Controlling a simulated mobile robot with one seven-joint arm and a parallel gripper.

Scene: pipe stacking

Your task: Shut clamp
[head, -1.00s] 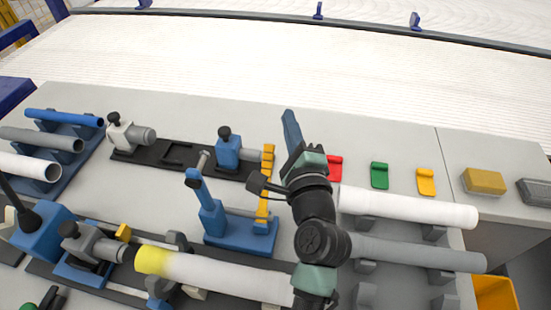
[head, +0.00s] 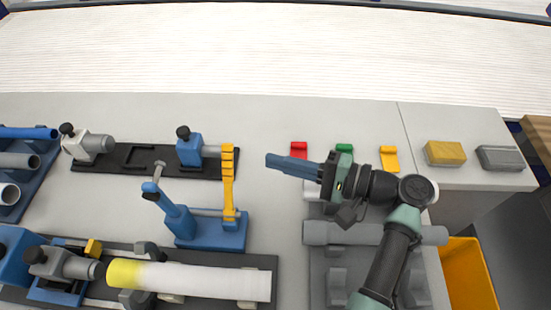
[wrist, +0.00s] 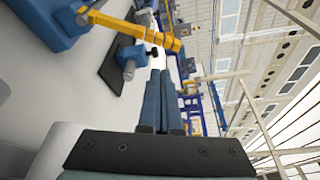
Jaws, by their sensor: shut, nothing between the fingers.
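A blue clamp-like fixture (head: 205,228) stands on the table left of my gripper. It has a leaning blue lever and an upright yellow toothed arm (head: 228,180); I cannot tell how far it is closed. The yellow arm also shows at the top of the wrist view (wrist: 130,30). A white pipe with a yellow end (head: 190,280) lies in the front fixture, with dark clamp pieces (head: 150,251) beside it. My gripper (head: 270,161) is shut and empty, its blue fingers pointing left above the table, apart from the yellow arm. The fingers show in the wrist view (wrist: 162,75).
A black plate (head: 130,165) with grey and blue holders lies behind the fixture. A grey pipe (head: 335,232) rests on supports under my arm; a white pipe there is mostly hidden. Red, green and yellow pieces (head: 390,158) lie behind. A yellow bin (head: 470,275) is at right.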

